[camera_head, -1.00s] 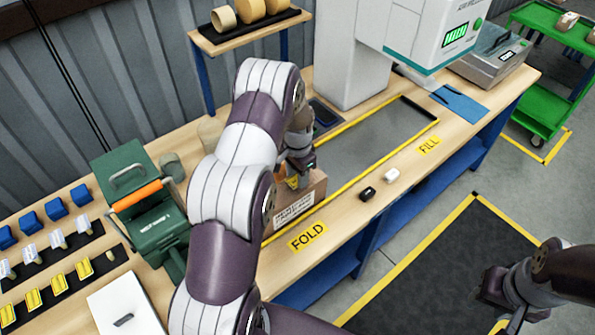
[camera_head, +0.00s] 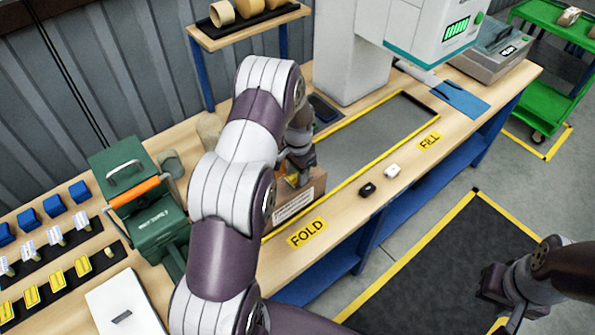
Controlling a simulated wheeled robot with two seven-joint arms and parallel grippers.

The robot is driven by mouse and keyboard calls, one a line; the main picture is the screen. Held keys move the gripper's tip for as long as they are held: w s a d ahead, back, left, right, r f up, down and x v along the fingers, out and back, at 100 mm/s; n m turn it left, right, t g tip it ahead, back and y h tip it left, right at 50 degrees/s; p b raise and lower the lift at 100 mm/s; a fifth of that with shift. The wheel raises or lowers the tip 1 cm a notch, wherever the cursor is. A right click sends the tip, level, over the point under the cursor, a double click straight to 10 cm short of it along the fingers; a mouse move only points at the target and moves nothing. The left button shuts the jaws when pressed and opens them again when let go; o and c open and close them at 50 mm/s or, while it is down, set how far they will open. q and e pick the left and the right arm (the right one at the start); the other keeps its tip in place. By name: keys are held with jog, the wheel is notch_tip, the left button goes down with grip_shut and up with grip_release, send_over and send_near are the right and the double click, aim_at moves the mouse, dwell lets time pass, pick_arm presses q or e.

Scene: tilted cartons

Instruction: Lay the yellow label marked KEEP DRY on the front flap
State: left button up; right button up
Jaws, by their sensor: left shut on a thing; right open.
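A brown carton (camera_head: 307,199) with a printed white panel stands at the FOLD end of the bench, partly hidden behind my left arm. My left gripper (camera_head: 296,178) is at the top of the carton, shut on a small yellow label (camera_head: 291,180). Only a bit of the label shows, so its print cannot be read, and I cannot tell whether it touches a flap. The front flap is not clearly visible. My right gripper (camera_head: 499,306) is open and empty, low at the right over the dark floor mat.
Several yellow labels (camera_head: 32,297) and blue-topped pieces stand in rows at the left, beside a green machine (camera_head: 150,215). A white lidded box (camera_head: 125,305) lies in front. A black and a white small block (camera_head: 393,171) lie on the bench edge.

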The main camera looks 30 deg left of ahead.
pick_arm(q)
jog(key=shift+f, duration=0.15)
jog(key=o, duration=1.4)
jog(key=shift+o, duration=0.2)
notch_tip(320, 180, up, 7)
jog(key=p, duration=0.5)
